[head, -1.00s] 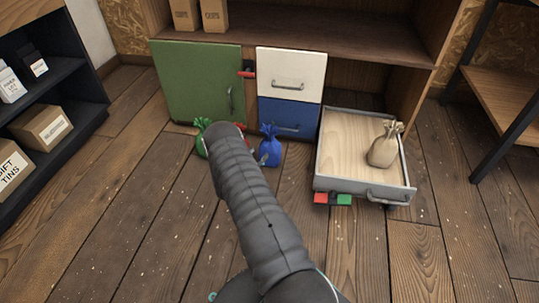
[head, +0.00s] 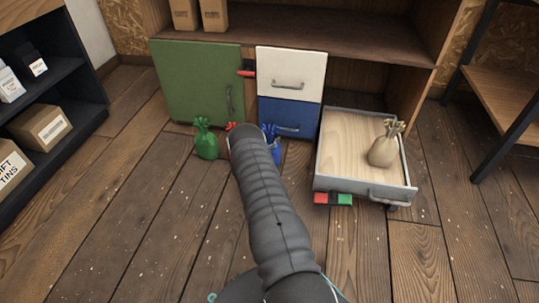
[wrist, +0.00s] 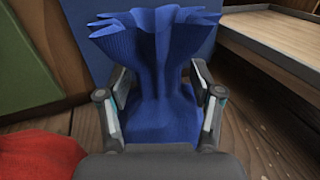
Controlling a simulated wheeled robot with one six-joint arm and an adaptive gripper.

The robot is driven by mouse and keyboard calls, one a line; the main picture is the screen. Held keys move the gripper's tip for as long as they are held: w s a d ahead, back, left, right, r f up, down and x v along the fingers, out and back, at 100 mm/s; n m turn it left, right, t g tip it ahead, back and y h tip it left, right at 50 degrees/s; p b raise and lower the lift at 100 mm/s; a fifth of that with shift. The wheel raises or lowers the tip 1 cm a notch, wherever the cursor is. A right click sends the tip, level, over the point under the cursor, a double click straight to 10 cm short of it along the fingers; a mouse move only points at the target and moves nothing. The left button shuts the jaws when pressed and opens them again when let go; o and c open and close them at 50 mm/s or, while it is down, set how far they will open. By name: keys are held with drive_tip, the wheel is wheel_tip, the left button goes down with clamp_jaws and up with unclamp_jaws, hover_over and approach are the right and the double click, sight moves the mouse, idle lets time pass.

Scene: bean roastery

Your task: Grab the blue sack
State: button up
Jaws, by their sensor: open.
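The blue sack (wrist: 160,45) fills the middle of the wrist view, upright with a flared, ruffled top. My gripper (wrist: 160,88) is open, with one finger on each side of the sack's neck and body. I cannot tell whether either finger touches it. In the head view the blue sack (head: 277,152) stands on the floor in front of the blue drawer, mostly hidden behind my arm. The fingers are hidden in the head view.
A red sack (wrist: 40,155) lies close at lower left in the wrist view. A green sack (head: 206,142) stands left of my arm. The open drawer (head: 345,184) at right holds a beige sack (head: 383,150). A green door (head: 195,80) is behind.

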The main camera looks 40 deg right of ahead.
clamp_jaws()
drive_tip(key=shift+r, duration=0.1)
idle(0.3)
drive_tip(key=shift+r, duration=0.1)
